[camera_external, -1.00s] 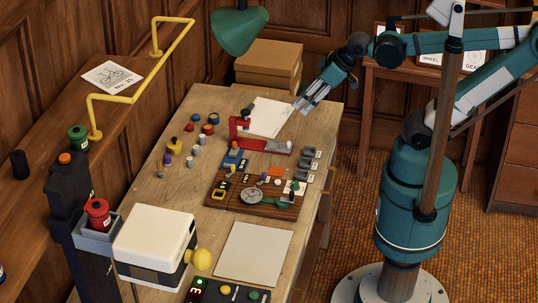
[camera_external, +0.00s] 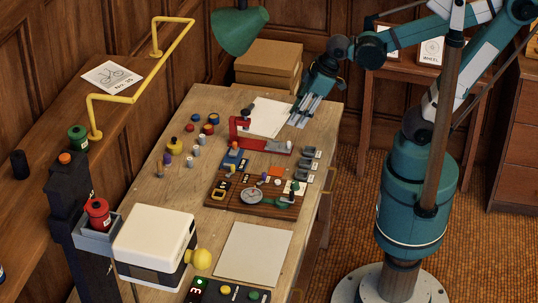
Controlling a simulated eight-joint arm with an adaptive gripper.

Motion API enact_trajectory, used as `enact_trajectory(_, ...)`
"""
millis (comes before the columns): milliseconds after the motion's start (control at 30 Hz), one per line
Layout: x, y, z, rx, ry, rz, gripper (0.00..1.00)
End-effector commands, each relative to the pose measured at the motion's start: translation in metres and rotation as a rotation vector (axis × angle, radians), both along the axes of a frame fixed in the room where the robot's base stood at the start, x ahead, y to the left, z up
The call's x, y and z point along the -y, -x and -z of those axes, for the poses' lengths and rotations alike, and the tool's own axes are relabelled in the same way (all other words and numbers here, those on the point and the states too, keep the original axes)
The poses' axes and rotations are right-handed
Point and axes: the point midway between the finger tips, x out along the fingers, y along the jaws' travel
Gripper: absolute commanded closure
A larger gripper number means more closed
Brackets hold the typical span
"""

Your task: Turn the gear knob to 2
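I cannot tell for sure which part is the gear knob, and no number 2 is readable. A round grey dial (camera_external: 251,196) sits on the brown wooden board (camera_external: 228,203) on the table, with a green handle piece (camera_external: 276,202) beside it. A yellow round knob (camera_external: 201,258) sticks out of the right side of a white box (camera_external: 150,238) in the foreground. My gripper (camera_external: 300,119) hangs at the table's far right edge, beside the white sheet, pointing down and slightly left. It is well behind the dial and apart from it. Its finger gap is too small to read.
A red clamp-like stand (camera_external: 262,143) stands between my gripper and the board. Several small jars and pegs (camera_external: 190,150) stand on the left. A dark panel (camera_external: 228,291) with coloured buttons lies in front. A green lamp (camera_external: 238,30) hangs above.

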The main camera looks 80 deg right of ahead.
Motion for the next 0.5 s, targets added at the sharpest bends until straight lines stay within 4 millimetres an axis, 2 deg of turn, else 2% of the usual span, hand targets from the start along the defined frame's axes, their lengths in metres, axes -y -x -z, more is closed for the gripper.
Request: enact_trajectory(500, -0.056, -0.003, 0.032, -0.159, 0.104, -0.321, 0.69)
